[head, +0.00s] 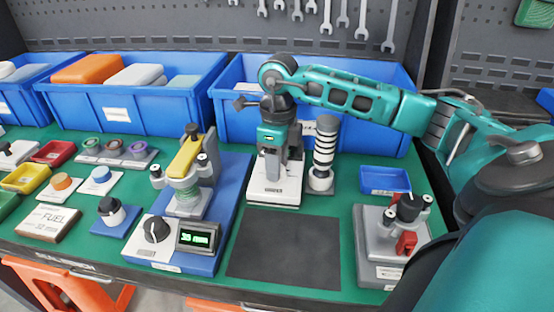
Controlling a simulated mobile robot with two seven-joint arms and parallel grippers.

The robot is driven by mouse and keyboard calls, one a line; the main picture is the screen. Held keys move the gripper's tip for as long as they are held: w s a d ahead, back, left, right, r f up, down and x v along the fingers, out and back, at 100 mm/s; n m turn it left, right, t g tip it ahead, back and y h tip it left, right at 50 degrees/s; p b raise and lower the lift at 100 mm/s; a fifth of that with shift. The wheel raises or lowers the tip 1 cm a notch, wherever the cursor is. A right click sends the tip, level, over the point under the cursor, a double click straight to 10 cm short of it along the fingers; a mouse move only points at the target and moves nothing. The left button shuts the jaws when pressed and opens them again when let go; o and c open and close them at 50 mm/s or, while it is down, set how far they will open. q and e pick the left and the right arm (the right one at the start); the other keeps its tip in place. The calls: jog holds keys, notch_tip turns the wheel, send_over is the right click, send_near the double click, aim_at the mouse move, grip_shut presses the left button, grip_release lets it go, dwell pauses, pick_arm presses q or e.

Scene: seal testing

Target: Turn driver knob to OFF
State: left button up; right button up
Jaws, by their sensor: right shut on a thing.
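The driver looks to be the white block (274,193) with a small dark label, at the middle of the green bench in the head view. My right gripper (280,172) points straight down over this block, and its fingers are shut at the block's top. The driver knob appears to be between the fingers and is hidden by them, so I cannot read its setting. My left gripper is not in view.
A black-and-white striped cylinder (323,150) stands close to the right of the gripper. A blue test stand (205,262) with a black dial and green display is to the left. A grey fixture (380,250) stands at right. Blue bins (130,115) line the back. A dark mat (285,245) lies bare in front.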

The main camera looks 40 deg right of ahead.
jog(key=shift+m, duration=0.6)
jog(key=o, duration=1.1)
jog(key=shift+c, duration=0.2)
jog(key=shift+r, duration=0.1)
notch_tip(320, 180, up, 13)
jog(key=p, duration=0.2)
jog(key=shift+d, duration=0.25)
jog(key=shift+w, duration=0.1)
